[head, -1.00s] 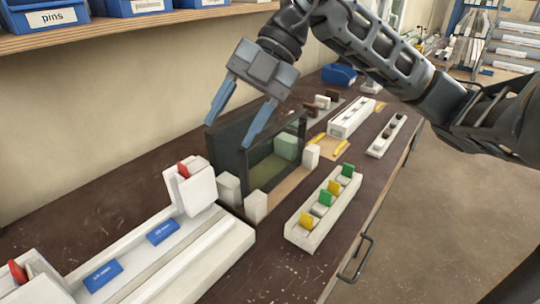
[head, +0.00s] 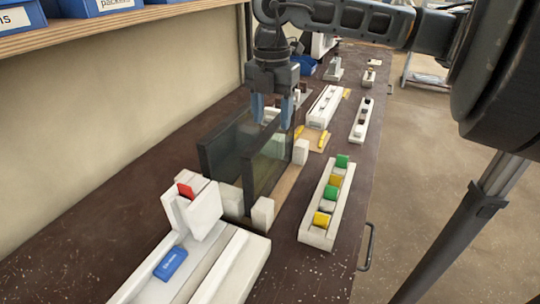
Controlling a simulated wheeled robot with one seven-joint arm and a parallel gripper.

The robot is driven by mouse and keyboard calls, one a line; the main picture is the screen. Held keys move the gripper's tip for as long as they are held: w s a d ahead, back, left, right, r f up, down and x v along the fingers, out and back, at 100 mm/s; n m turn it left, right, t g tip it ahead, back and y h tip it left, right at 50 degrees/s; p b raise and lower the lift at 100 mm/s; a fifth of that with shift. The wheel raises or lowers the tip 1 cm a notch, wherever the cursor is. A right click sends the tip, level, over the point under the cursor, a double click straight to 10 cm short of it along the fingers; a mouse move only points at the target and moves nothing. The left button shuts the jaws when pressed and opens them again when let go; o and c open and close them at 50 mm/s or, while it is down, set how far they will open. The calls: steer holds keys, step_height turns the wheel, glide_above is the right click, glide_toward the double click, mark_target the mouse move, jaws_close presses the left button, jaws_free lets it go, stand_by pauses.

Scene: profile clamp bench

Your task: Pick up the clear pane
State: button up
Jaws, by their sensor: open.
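Two dark-edged panes stand upright side by side between white blocks on the bench. The nearer pane (head: 268,168) is see-through with a greenish tint and looks like the clear pane. The other pane (head: 225,145), behind it to the left, looks darker. My gripper (head: 272,112) points down at the far upper part of the panes, its two blue fingers apart. The right finger overlaps the nearer pane's top edge in the picture. I cannot tell whether the fingers straddle that pane or touch it.
A white clamp fixture (head: 215,262) with a red lever (head: 185,190) and a blue label block (head: 170,263) stands at front left. A white rack (head: 318,228) of green and yellow pieces lies to the right. More white racks stand farther back. A shelf (head: 120,18) with blue bins hangs at upper left.

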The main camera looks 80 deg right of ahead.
mark_target(272, 126)
steer(key=f, duration=0.4)
steer(key=shift+s+a+p, duration=0.1)
steer(key=shift+a+p, duration=0.1)
steer(key=shift+p, duration=0.15)
steer(key=shift+c, duration=0.2)
jaws_close()
